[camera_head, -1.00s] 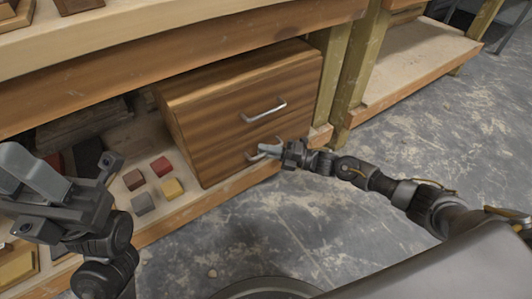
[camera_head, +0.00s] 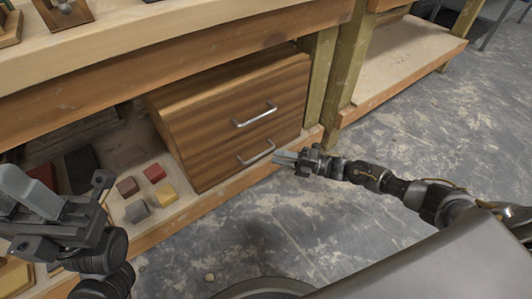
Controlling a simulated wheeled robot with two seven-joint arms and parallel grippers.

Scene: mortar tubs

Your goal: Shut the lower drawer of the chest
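The wooden chest (camera_head: 226,104) stands on the lower shelf of the workbench. Its upper drawer has a metal handle (camera_head: 255,115), and the lower drawer has another handle (camera_head: 256,154) below it. Both drawer fronts look flush with each other, and I see no gap at the lower one. My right gripper (camera_head: 283,158) is just right of the lower handle and apart from it; its fingers look close together, but whether they are shut is unclear.
Red (camera_head: 154,173), brown (camera_head: 127,187), yellow (camera_head: 166,194) and grey (camera_head: 137,211) blocks lie on the shelf left of the chest. A bench post (camera_head: 318,85) stands right of the chest. The concrete floor (camera_head: 400,125) at right is clear.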

